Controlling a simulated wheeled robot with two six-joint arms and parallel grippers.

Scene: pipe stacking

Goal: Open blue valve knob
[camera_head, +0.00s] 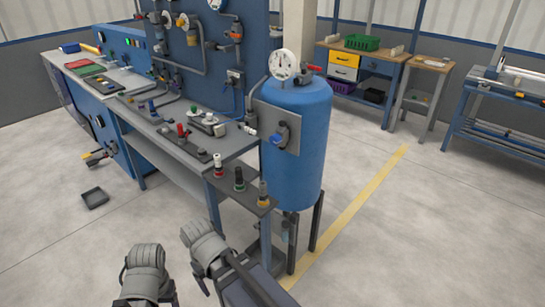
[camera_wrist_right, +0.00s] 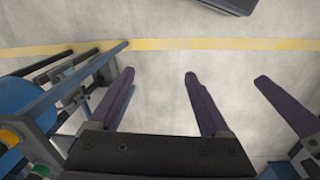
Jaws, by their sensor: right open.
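A small valve with a blue part (camera_head: 282,134) sits on the grey plate at the front of the blue tank (camera_head: 302,112). A small blue knob (camera_head: 152,107) also stands on the workbench; I cannot tell which is the task's knob. My right gripper (camera_wrist_right: 160,85) is open and empty in the right wrist view, over bare floor, its two dark fingers apart. It touches no knob. A further dark finger (camera_wrist_right: 283,103) at the right of that view looks like part of my left gripper; its opening cannot be judged. Grey links of my arms show low in the head view.
A gauge (camera_head: 284,64) tops the tank. A black tray (camera_head: 94,198) lies on the floor. Floor right of the tank is clear.

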